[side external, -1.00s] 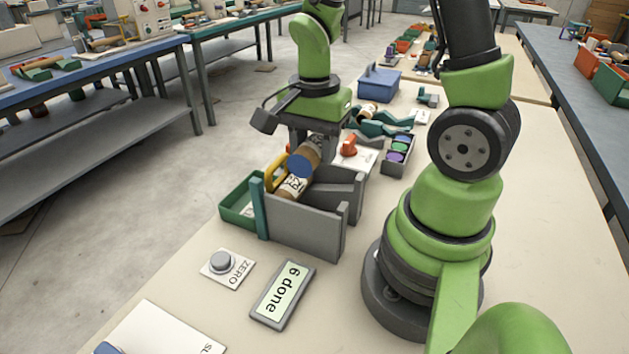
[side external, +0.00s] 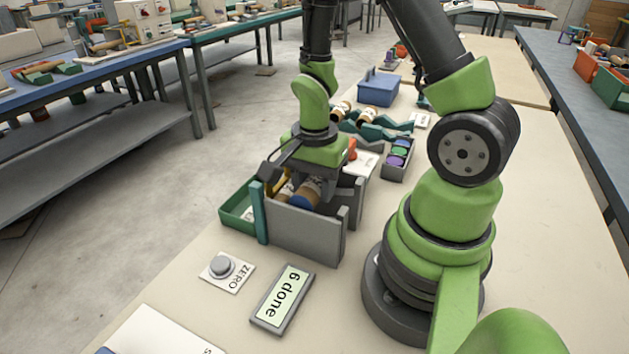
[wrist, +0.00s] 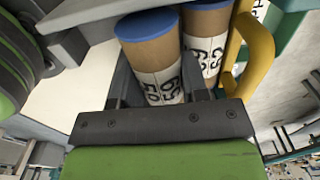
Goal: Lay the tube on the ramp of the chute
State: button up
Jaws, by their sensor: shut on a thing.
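A brown cardboard tube with a blue end cap and a white label is in my gripper, seen in the wrist view as the tube (wrist: 152,62). It also shows in the side view (side external: 307,192), low inside the grey-walled chute (side external: 305,232). My gripper (wrist: 158,98) is shut on this tube, and in the side view my wrist is right above the chute. A second blue-capped tube (wrist: 207,40) lies beside the held one in the chute, next to a yellow bar (wrist: 255,45). I cannot tell whether the held tube touches the ramp, as the walls hide its underside.
A green tray (side external: 236,212) adjoins the chute's left side. A ZERO button (side external: 222,266) and a display reading "6 done" (side external: 284,298) lie in front. Behind are a teal rack (side external: 370,128) with tubes, a blue box (side external: 379,86) and a grey tray of coloured caps (side external: 397,158).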

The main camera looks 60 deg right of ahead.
jog(key=shift+f, duration=0.4)
jog(key=o, duration=0.6)
jog(key=shift+w, duration=0.1)
jog(key=shift+r, duration=0.3)
notch_tip(320, 180, up, 12)
notch_tip(320, 180, up, 6)
jog(key=n+t, duration=0.3)
jog(key=n, duration=0.2)
send_over(314, 178)
jog(key=s+a, duration=0.2)
jog(key=a, duration=0.2)
jog(key=shift+s+a+r+n+t+y, duration=0.35)
jog(key=shift+s+a+r+n+t, duration=0.4)
jog(key=shift+n, duration=0.75)
jog(key=shift+s+a+r+n+t+y, duration=0.3)
jog(key=shift+s+a+r+n+t, duration=0.45)
jog(key=shift+n, duration=0.75)
jog(key=shift+s+a+r+n+t+y, duration=0.35)
jog(key=shift+s+a+r+n+t, duration=0.4)
jog(key=shift+n, duration=0.75)
